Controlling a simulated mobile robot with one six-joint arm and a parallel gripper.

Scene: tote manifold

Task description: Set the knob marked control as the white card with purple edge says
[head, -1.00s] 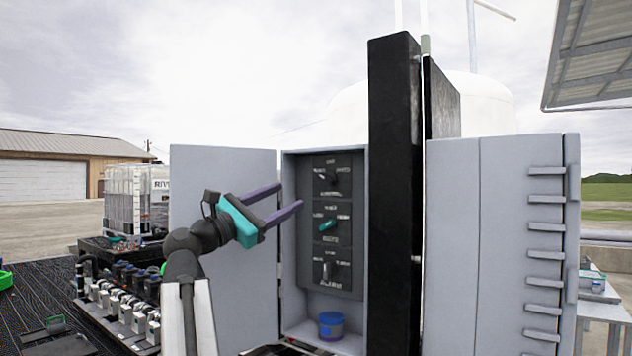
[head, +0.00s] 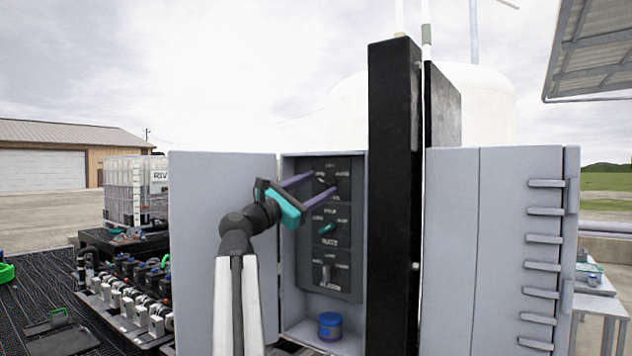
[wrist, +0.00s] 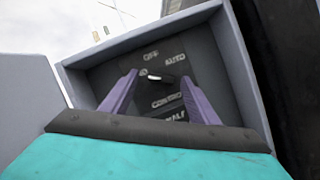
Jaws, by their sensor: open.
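The control knob (wrist: 160,78) is the black top knob in the open grey cabinet. In the wrist view, OFF, AUTO and a partly covered word starting CONTRO show around it. Its light mark is towards the picture's left. My gripper (head: 324,184) is open, its purple fingers pointing at the top panel. In the wrist view the fingers (wrist: 159,80) stand on either side of the knob; I cannot tell whether they touch it. I see no white card with a purple edge in these views.
Below are a teal knob (head: 327,229) and a dark knob (head: 326,271). A blue jar (head: 330,326) stands on the cabinet floor. The cabinet's open door (head: 222,240) is at left, a black post (head: 393,200) at right. Several valves (head: 130,305) line the lower left.

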